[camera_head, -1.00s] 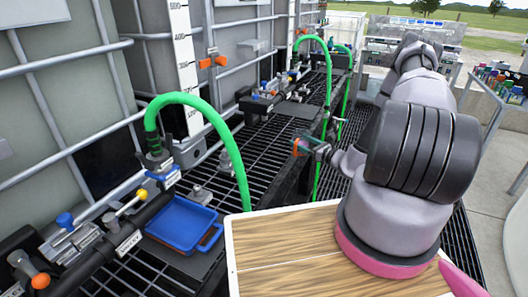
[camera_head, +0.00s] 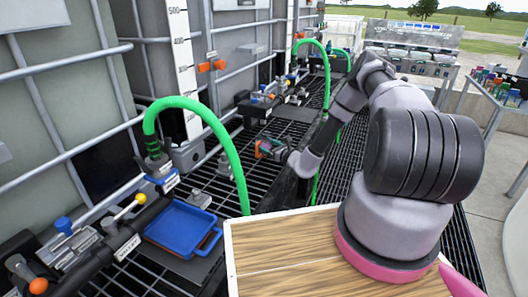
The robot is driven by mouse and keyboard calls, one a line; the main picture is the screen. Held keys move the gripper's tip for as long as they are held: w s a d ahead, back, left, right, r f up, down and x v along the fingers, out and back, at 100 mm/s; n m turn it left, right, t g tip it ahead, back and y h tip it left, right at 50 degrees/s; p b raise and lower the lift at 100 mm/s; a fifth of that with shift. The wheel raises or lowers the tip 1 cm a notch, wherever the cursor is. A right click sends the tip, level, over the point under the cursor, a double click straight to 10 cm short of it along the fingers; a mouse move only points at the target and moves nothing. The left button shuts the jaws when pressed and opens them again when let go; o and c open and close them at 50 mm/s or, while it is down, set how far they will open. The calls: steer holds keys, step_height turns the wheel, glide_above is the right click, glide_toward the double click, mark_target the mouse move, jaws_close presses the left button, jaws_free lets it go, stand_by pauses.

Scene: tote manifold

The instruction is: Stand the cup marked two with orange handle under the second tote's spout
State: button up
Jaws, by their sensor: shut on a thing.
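My gripper (camera_head: 273,149) is small in the head view, over the dark grating and right of the green hose's arch. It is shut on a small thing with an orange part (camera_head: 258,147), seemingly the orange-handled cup. The number on it is too small to read, and the jaws hide part of it. The spout and valve group (camera_head: 262,104) of the tote behind the nearest one lies beyond and above the gripper, clear of the held thing. A flat dark plate (camera_head: 295,112) lies by that valve group.
A green hose (camera_head: 205,112) arches up and down left of my gripper. Small grey fittings (camera_head: 199,198) stand on the grating. A wooden-topped board (camera_head: 285,250) fills the front. Colourful items stand at far right (camera_head: 500,88).

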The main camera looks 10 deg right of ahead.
steer(key=shift+w+a+f, duration=0.15)
steer(key=shift+f, duration=1.65)
steer(key=shift+f, duration=0.2)
steer(key=o, duration=1.5)
steer(key=shift+r, duration=0.15)
steer(key=shift+s+d, duration=0.2)
steer(key=shift+s, duration=0.05)
steer(key=v, duration=1.1)
steer(key=shift+s+d, duration=0.15)
steer(key=shift+s, duration=0.05)
